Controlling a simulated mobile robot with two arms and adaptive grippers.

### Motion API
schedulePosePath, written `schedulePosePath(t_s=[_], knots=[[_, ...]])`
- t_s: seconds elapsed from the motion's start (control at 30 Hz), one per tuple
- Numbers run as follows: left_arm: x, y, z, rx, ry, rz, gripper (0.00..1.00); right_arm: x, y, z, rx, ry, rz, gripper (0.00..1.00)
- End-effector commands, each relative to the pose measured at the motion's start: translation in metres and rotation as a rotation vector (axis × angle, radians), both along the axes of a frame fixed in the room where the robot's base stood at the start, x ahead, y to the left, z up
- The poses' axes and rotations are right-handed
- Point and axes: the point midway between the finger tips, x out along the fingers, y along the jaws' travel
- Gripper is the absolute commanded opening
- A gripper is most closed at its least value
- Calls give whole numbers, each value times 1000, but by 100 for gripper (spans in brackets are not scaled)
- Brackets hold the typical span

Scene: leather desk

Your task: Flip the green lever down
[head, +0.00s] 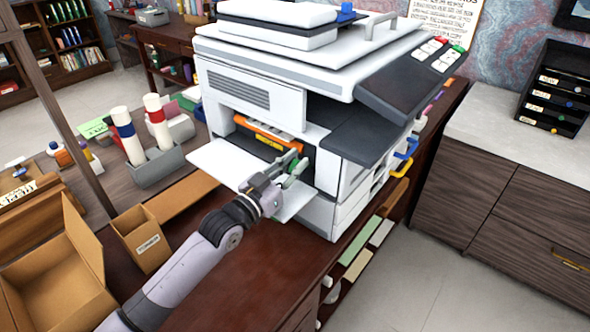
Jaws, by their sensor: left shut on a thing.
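A large white and dark grey copier (289,72) stands on the dark red desk. Its front panel (222,160) is folded down flat, baring a dark cavity with an orange part (272,133) inside. The green lever (300,167) is at the right of this opening. My left gripper (292,162) reaches in from the lower left, over the folded panel, and is shut on the green lever. Its fingers cover part of the lever, so the lever's exact angle is hard to tell. My right gripper is not in view.
A grey holder (156,168) with two white rolls stands left of the copier. An open cardboard box (60,285) and a smaller box (142,240) are at the lower left.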

Motion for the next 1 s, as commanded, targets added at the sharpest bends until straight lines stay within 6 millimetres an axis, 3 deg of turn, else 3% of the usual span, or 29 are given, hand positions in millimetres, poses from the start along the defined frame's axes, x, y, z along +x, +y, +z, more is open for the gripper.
schedulePosePath(t_s=[0.37, 0.4, 0.67, 1.0], knots=[[-1, 1, -1, -9, -15, 1, 0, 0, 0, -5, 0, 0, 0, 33], [-1, 1, -1, -9, -15, 1, 19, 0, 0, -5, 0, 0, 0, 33], [-1, 1, -1, -10, -15, 0, 36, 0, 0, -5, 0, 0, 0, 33], [-3, 2, -1, -9, -14, 0, 37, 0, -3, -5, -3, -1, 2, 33]])
